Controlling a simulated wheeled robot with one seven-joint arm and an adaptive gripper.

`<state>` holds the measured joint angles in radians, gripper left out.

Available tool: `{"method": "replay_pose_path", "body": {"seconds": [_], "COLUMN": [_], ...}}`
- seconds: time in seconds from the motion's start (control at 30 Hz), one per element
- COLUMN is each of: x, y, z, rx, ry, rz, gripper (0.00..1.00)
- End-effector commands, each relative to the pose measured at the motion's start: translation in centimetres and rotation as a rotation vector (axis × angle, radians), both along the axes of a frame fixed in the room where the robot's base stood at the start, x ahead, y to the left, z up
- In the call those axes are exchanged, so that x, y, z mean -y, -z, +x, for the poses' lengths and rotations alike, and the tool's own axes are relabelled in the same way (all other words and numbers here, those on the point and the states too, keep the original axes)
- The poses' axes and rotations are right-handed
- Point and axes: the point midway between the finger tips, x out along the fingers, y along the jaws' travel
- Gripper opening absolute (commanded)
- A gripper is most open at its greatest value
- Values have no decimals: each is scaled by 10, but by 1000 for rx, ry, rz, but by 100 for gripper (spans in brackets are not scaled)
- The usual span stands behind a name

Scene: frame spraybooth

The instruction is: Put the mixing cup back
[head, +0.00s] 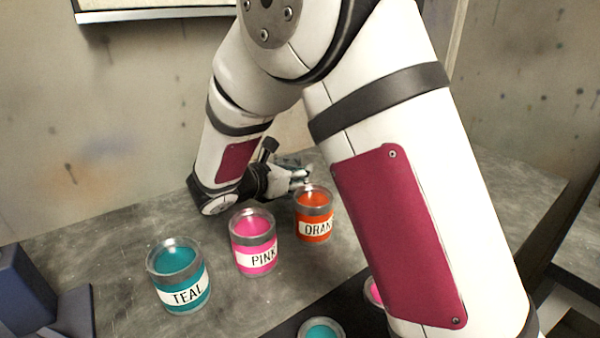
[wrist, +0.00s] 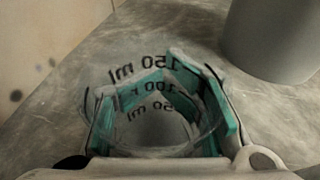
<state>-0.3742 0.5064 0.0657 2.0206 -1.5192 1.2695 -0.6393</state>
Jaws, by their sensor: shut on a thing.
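The mixing cup (wrist: 150,135) is clear, with dark 150 ml and 100 ml marks, in the wrist view. My gripper (wrist: 166,92) is shut on it, with teal finger pads around its sides. The grey worktop shows behind and through the cup; I cannot tell whether its base touches the worktop. In the head view my gripper (head: 290,178) is low over the back of the worktop, behind the orange can (head: 313,225), and the cup is hard to make out there.
The pink can (head: 252,255) and teal can (head: 180,290) stand to the left on the worktop (head: 120,235). A plain grey cylinder (wrist: 270,40) stands close by at upper right in the wrist view. Another teal-topped container (head: 322,330) is at the front. My arm hides much of the right side.

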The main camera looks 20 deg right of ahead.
Motion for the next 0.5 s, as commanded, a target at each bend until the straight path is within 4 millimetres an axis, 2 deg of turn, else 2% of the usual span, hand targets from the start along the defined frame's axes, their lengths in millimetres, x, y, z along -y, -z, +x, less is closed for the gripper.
{"method": "replay_pose_path", "body": {"seconds": [0.03, 0.07, 0.2, 0.5], "x": [0, 0, 0, 0], "y": [2, 3, 2, 2], "z": [0, 0, 0, 0], "rx": [-1, -1, -1, -1], "ry": [0, 0, 0, 0], "rz": [-1, -1, -1, -1], "gripper": [0, 29, 58, 58]}}
